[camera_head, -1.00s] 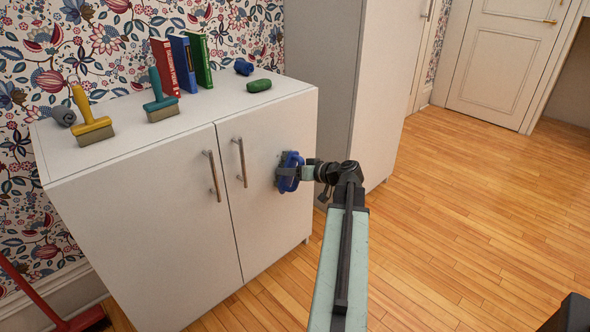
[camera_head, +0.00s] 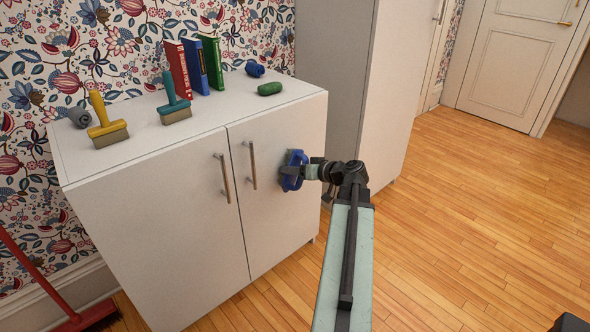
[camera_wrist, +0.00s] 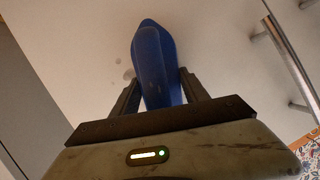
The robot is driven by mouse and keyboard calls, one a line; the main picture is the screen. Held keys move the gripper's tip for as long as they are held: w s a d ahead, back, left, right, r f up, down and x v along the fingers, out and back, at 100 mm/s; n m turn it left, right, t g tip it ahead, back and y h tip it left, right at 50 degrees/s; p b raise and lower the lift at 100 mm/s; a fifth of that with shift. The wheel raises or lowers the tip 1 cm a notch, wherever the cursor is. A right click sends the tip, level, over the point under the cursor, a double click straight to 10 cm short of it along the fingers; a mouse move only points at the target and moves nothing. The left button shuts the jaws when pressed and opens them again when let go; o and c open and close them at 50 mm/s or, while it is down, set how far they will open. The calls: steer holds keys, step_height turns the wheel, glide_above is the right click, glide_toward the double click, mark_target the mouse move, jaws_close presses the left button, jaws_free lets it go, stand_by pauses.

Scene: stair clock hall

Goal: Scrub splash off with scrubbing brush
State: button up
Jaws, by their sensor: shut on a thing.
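My gripper (camera_head: 298,171) is shut on the blue scrubbing brush (camera_head: 290,170) in front of the right door of the white cabinet (camera_head: 190,215). In the wrist view the brush (camera_wrist: 155,62) sits between both fingers of my gripper (camera_wrist: 160,88), with its bristle side turned to the door and hidden. Faint grey spots of the splash (camera_wrist: 128,74) show on the door just left of the brush. I cannot tell whether the bristles touch the door.
On the cabinet top stand a yellow-handled brush (camera_head: 106,122), a teal-handled brush (camera_head: 174,102), red, blue and green books (camera_head: 195,66), and small rolls (camera_head: 269,88). Door handles (camera_head: 252,165) stick out left of my gripper. A tall cabinet (camera_head: 385,75) stands right. A red broom (camera_head: 75,318) is at lower left.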

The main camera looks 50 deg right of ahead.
steer(key=d, duration=0.7)
stand_by(0.5)
steer(key=shift+s, duration=0.1)
steer(key=shift+w+a, duration=0.15)
steer(key=shift+a, duration=1.7)
steer(key=shift+w+a, duration=0.1)
steer(key=shift+a, duration=1.7)
steer(key=shift+s, duration=0.15)
steer(key=shift+s+a, duration=0.15)
steer(key=shift+s, duration=2.75)
